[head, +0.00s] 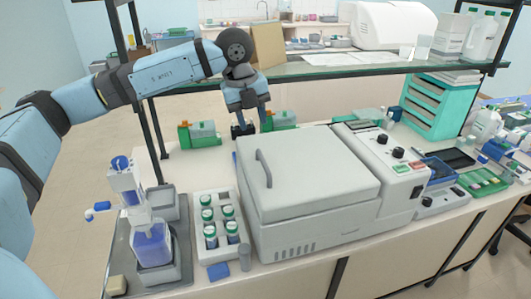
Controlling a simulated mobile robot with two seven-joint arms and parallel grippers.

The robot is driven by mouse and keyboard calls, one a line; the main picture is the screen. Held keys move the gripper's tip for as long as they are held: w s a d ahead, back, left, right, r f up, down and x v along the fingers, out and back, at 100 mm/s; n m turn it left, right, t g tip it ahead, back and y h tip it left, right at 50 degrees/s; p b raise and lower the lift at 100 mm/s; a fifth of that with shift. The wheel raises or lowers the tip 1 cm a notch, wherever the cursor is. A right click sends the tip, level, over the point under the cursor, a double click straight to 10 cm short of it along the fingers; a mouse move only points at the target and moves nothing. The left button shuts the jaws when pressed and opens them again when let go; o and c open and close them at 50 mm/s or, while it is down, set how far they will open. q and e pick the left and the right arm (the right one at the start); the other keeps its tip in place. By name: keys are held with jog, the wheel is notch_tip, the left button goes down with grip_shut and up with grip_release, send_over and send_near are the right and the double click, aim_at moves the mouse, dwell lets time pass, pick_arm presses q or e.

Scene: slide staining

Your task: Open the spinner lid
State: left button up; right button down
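The spinner (300,228) is a large pale grey box on the bench, with a control panel (399,161) on its right side. Its lid (318,168) is down and looks closed. A grey curved handle (263,169) stands up from the lid's left part. My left gripper (253,128) hangs fingers down behind the lid's back left edge, apart from the handle. Its fingers look spread, with nothing seen between them. My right gripper is out of view.
A rack of capped bottles (220,220) stands left of the spinner, beside a dispenser bottle (152,245) on a tray. Green-based devices (200,133) sit behind. A glass shelf (330,69) crosses above the bench's back. A teal drawer unit (440,105) stands at right.

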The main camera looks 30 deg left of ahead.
aim_at(263, 161)
pick_arm(q)
jog(key=f, duration=0.4)
jog(key=w+d+f+p, duration=0.1)
jog(key=f, duration=0.2)
jog(key=w+f+p, duration=0.1)
jog(key=f, duration=0.3)
jog(key=shift+d+f, duration=0.3)
jog(key=shift+f, duration=0.05)
grip_shut()
